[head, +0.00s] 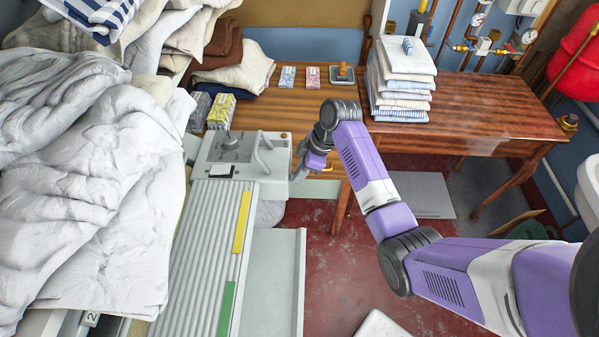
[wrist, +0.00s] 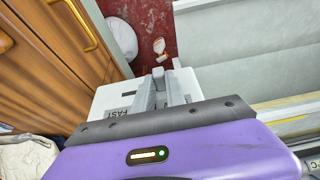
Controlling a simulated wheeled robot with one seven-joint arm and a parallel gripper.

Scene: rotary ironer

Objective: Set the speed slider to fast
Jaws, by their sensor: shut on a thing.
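The rotary ironer (head: 205,255) stands at the left of the head view, with its grey end housing (head: 222,172) at the far end. My gripper (head: 304,172) is at the right side of this housing, partly hidden by my own arm. In the wrist view, my gripper (wrist: 166,92) reaches over a white panel (wrist: 103,99) with the word FAST (wrist: 118,112) printed at its left. The fingers are closed on a small part there, apparently the speed slider's knob. The fingers hide the knob, so I cannot tell its exact setting.
A wooden table (head: 480,95) with stacked linen (head: 403,75) stands behind. Piled white bedding (head: 85,190) lies left of the ironer. A pale tray (head: 275,285) runs along its right side. Red floor (head: 340,285) is open between the ironer and my arm.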

